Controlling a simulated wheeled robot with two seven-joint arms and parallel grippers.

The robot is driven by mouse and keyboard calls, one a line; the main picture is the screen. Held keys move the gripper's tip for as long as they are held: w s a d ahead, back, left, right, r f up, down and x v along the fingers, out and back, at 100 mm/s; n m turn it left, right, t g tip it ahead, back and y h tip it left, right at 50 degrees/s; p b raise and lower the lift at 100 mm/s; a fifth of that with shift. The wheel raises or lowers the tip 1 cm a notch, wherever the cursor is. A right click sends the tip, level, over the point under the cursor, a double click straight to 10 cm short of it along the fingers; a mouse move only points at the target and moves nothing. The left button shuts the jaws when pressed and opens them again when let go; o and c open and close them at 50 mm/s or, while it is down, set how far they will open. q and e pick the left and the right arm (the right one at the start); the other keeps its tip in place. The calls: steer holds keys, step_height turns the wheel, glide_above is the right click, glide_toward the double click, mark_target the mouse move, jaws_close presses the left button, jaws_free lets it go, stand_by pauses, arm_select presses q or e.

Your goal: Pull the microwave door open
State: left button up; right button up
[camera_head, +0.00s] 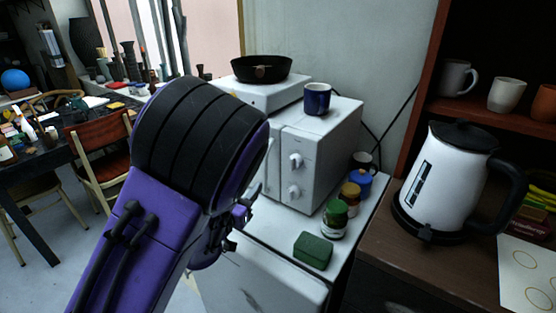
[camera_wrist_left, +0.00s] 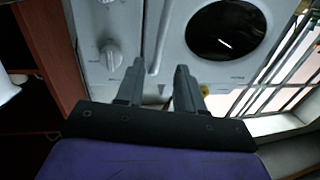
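The white microwave (camera_head: 322,150) stands on a white counter in the middle of the head view. Its two knobs show on its front, and my left arm covers most of its door. In the left wrist view, the door (camera_wrist_left: 232,62) has a dark round window, with a slim upright handle (camera_wrist_left: 162,30) beside it. My left gripper (camera_wrist_left: 160,66) has its fingers apart, and the handle's near end appears between the fingertips; contact cannot be told. In the head view my left gripper (camera_head: 240,212) is at the microwave's front, partly hidden. My right gripper is in neither view.
A blue mug (camera_head: 317,99) and a black pan (camera_head: 261,68) are above, on the microwave and a white appliance. Jars (camera_head: 334,218) and a green box (camera_head: 313,250) sit beside the microwave. A white kettle (camera_head: 446,185) stands at right.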

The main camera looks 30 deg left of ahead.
mark_target(264, 168)
arm_select(q)
steer(key=w+p, duration=0.1)
steer(key=w, duration=0.2)
steer(key=w+p, duration=0.1)
steer(key=w, duration=0.2)
steer(key=w+a+p, duration=0.1)
steer(key=w, duration=0.3)
steer(key=shift+r, duration=0.2)
steer(key=shift+a, duration=0.1)
steer(key=shift+c, duration=0.3)
jaws_close()
